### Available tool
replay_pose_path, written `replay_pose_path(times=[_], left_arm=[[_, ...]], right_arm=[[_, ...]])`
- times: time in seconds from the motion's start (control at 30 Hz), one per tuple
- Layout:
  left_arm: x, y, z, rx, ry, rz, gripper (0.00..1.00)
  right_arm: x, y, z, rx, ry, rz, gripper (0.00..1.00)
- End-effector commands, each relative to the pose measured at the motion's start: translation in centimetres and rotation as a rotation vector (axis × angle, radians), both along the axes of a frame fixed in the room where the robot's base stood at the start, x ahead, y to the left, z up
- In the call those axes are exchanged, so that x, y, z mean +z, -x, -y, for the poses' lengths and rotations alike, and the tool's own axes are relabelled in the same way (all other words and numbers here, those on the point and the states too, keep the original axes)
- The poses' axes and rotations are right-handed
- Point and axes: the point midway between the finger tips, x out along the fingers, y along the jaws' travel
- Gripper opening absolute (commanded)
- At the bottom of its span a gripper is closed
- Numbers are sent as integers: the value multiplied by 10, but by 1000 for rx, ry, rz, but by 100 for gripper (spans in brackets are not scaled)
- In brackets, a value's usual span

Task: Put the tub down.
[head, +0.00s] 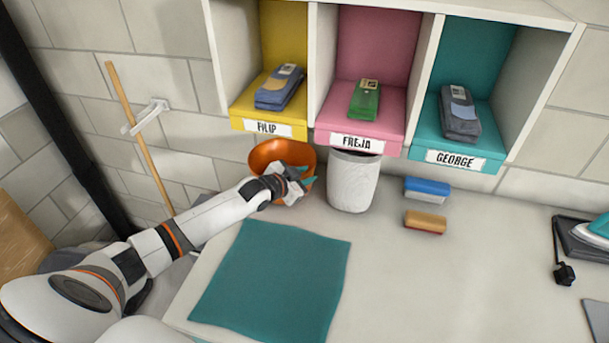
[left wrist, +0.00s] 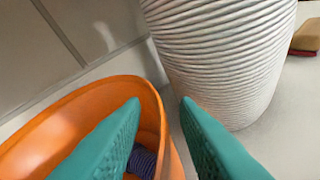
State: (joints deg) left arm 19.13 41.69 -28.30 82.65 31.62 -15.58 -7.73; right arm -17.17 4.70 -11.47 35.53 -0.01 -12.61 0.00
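The orange tub (head: 270,152) is at the back left of the worktop, against the wall below the FILIP compartment. My left gripper (head: 306,178) is at its front right rim. In the left wrist view the teal fingers (left wrist: 160,102) are apart, one over the inside of the tub (left wrist: 75,108) and one outside, with the rim between them. A gap shows between the rim and the outer finger. A dark purple ribbed thing (left wrist: 143,162) lies inside the tub. The tub's base is largely hidden by my gripper. My right gripper is not in view.
A white ribbed bin (head: 353,182) stands close to the right of the tub. A blue brush (head: 427,189) and a tan brush (head: 425,222) lie further right. A teal cloth (head: 272,285) lies in front. The worktop's middle is clear. Labelled compartments hang above.

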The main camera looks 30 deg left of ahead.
Motion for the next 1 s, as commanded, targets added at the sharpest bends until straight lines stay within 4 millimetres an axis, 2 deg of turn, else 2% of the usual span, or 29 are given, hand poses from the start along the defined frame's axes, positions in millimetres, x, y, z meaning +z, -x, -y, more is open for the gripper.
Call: replay_pose_path(times=[0.17,0.27,0.7,1.0], left_arm=[[3,0,0,0,0,0,28],[4,7,-2,-1,0,-1,28],[32,83,-17,-2,-3,-2,28],[44,108,-22,0,0,-1,28]], right_arm=[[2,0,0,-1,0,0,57],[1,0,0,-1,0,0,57],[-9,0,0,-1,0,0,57],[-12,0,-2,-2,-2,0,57]])
